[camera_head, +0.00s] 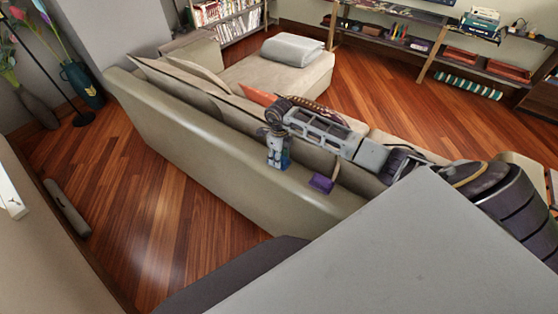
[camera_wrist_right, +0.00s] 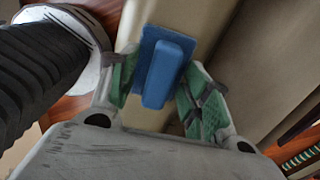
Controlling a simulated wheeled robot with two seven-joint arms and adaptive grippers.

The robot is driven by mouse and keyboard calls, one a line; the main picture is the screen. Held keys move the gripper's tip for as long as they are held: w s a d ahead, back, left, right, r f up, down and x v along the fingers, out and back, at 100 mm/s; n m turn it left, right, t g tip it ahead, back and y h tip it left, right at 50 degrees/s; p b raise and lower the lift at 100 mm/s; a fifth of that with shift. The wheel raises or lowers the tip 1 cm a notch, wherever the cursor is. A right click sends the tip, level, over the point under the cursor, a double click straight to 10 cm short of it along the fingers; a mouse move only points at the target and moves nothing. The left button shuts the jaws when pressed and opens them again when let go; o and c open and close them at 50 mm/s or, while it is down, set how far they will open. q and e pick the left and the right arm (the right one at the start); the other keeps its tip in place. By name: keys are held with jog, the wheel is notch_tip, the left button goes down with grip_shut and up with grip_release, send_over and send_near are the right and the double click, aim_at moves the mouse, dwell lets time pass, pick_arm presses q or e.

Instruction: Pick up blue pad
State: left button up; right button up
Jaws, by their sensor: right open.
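The blue pad (camera_wrist_right: 165,70) has a flat base with a raised block on it. It lies on the beige sofa's back (camera_wrist_right: 130,25) in the right wrist view. My right gripper (camera_wrist_right: 160,88) is open, with its green-lined fingers on either side of the pad; I cannot tell whether they touch it. In the head view my right gripper (camera_head: 276,155) points down over the top of the sofa back, and a bit of the blue pad (camera_head: 285,160) shows beside its fingers. My left gripper is not in view.
A small purple block (camera_head: 321,184) sits on the sofa back, close to the right of my gripper. An orange cushion (camera_head: 258,95) and a grey folded blanket (camera_head: 292,49) lie on the sofa. Open wooden floor (camera_head: 165,225) lies behind the sofa. Shelves (camera_head: 430,48) stand along the far wall.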

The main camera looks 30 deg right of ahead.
grip_shut()
jog(key=shift+r, duration=0.1)
dwell(0.3)
jog(key=shift+r+b, duration=0.85)
jog(key=shift+r, duration=4.1)
